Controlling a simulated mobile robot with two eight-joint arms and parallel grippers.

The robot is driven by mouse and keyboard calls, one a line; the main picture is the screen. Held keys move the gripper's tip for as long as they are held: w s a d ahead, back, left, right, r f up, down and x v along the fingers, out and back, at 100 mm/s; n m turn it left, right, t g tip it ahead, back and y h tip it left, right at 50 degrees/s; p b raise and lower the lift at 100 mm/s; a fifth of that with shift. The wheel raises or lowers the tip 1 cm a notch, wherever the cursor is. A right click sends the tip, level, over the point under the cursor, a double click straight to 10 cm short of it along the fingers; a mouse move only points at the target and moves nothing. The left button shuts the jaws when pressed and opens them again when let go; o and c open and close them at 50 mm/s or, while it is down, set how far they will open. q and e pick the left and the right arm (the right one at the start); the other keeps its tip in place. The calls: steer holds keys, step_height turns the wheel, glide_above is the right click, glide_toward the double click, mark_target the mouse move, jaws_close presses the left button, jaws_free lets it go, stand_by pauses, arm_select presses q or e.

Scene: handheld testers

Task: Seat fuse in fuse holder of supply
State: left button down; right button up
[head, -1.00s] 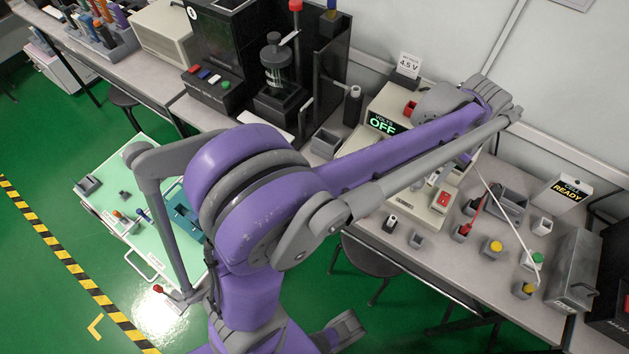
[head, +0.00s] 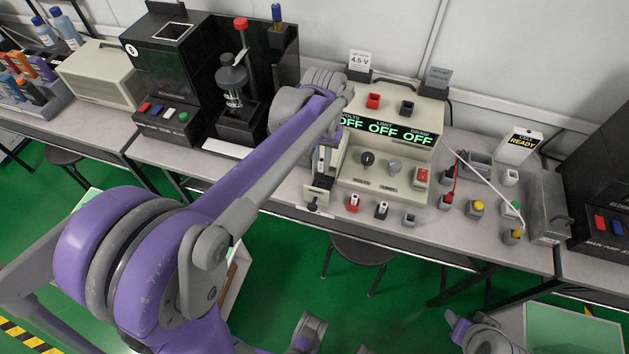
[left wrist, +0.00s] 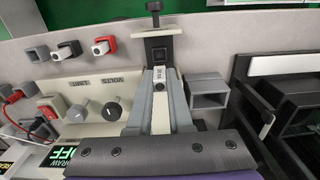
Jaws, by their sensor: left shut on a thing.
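The supply (head: 345,192) is a cream unit with displays reading OFF, two knobs and a red switch. My left gripper (head: 323,160) is at its left end, fingers pointing down. In the left wrist view the gripper (left wrist: 159,100) is shut on a slim pale piece with a small label, apparently the fuse (left wrist: 158,76). The fuse's far end is close to a dark-topped square fitting, apparently the fuse holder (left wrist: 160,42), with a black knob beyond it. I cannot tell whether the fuse is inside it.
An empty grey box (left wrist: 208,95) stands beside the left gripper. Red (head: 352,203) and black-and-white (head: 381,210) plugs stand in front of the supply. A black tester (head: 165,75) is at left. Cell terminals with leads (head: 476,209) are at right.

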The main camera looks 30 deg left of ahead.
mark_target(322, 172)
arm_select(q)
steer(key=shift+f+b, duration=0.4)
steer(key=shift+f, duration=3.15)
steer(key=shift+f, duration=0.15)
steer(key=c, duration=0.8)
jaws_free()
steer(key=shift+c, duration=0.2)
